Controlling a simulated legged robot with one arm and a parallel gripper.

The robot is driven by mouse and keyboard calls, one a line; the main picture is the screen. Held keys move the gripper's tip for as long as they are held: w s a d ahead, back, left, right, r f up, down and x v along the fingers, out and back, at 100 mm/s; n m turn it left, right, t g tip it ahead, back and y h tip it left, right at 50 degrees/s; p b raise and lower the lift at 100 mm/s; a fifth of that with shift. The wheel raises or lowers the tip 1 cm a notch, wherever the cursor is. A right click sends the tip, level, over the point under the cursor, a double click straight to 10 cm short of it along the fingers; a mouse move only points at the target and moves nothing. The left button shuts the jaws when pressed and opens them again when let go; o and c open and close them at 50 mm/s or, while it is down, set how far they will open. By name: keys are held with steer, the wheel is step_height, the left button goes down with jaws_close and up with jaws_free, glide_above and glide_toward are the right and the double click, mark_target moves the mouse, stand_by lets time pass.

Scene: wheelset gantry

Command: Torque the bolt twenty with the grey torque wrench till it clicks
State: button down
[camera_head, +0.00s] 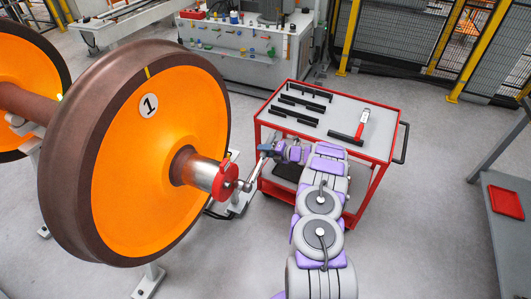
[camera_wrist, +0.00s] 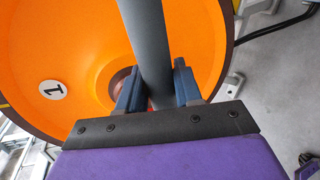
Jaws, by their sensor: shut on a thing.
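My gripper (camera_head: 264,151) is shut on the grey torque wrench (camera_head: 252,173) beside the axle end. In the wrist view, the blue fingers of my gripper (camera_wrist: 158,90) sit on both sides of the wrench's grey shaft (camera_wrist: 146,35). In the head view, the wrench's lower end is at the outer face of the silver axle end (camera_head: 203,176) with its red ring (camera_head: 226,180). I cannot make out bolt twenty or its number, nor tell whether the wrench head is seated on a bolt.
The orange wheel (camera_head: 150,190) marked 1 stands left of my arm. A red-framed cart (camera_head: 345,103) behind my arm carries several black tools and a red-and-white tool (camera_head: 363,123). A grey bench (camera_head: 511,240) with a red tray (camera_head: 506,202) is at right. Open floor lies between.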

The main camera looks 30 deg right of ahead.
steer(key=shift+s+a+r+n+h+b, duration=0.2)
steer(key=shift+r+n, duration=0.15)
steer(key=shift+r, duration=0.35)
steer(key=shift+s+a+r+n+h+b, duration=0.1)
steer(key=shift+a+r+n+b, duration=0.2)
steer(key=shift+r, duration=0.4)
steer(key=shift+d, duration=0.1)
steer(key=shift+r+t, duration=0.15)
steer(key=shift+t, duration=0.15)
steer(key=shift+s+a+r+n+b, duration=0.2)
steer(key=shift+a+r+n+b, duration=0.1)
steer(key=shift+r+b, duration=0.2)
steer(key=shift+s+a+r+n+b, duration=0.2)
steer(key=shift+r+n+b, duration=0.2)
steer(key=shift+r, duration=0.15)
steer(key=shift+s+a+r+n+b, duration=0.2)
steer(key=shift+a+r+n+b, duration=0.05)
steer(key=shift+r+b, duration=0.25)
steer(key=shift+t+h, duration=0.3)
steer(key=r+b, duration=0.1)
steer(key=b, duration=0.1)
steer(key=s+a+r+n+b, duration=0.1)
steer(key=shift+s+a+r+t+b, duration=0.1)
steer(key=shift+a+t+b, duration=0.2)
steer(key=shift+b, duration=0.1)
steer(key=shift+s+a+r+n+h, duration=0.2)
steer(key=shift+a+r+n+h, duration=0.1)
steer(key=shift+r+n, duration=0.15)
steer(key=shift+b, duration=0.6)
